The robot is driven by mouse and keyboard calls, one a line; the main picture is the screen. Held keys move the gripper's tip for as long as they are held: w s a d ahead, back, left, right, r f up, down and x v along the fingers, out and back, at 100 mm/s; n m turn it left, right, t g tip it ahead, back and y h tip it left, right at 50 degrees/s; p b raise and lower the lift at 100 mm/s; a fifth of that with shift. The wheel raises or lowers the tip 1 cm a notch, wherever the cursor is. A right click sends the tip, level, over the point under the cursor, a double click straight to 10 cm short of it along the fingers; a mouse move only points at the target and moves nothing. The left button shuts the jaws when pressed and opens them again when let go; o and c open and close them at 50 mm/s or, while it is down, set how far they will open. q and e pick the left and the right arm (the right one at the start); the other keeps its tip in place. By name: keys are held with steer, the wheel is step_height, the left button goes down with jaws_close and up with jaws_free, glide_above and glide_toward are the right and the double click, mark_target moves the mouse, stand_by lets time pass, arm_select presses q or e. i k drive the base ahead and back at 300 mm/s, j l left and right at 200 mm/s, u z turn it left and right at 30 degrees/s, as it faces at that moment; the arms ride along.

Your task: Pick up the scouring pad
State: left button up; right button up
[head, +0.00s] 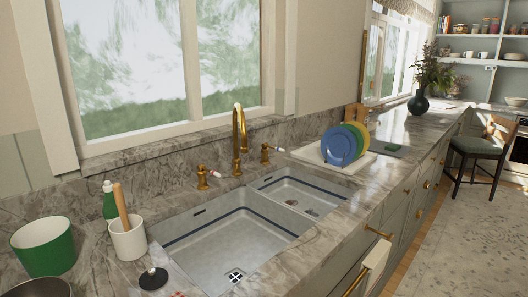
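I cannot make out a scouring pad for certain in the head view. A small reddish bit (178,294) shows at the bottom edge, mostly cut off. Neither of my grippers is in view.
A double sink (215,250) with a brass faucet (240,145) is set in the marble counter. Left stand a green-and-white pot (45,250), a white cup (128,240) and a green bottle (109,203). Plates (338,146) stand in a rack. A stool (480,146) is at right.

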mark_target(392, 147)
steer(key=i+l+z, duration=0.25)
steer(key=i+l, duration=0.65)
steer(key=l, duration=0.2)
steer(key=i+l+z, duration=0.25)
steer(key=i+l, duration=0.65)
steer(key=i, duration=0.15)
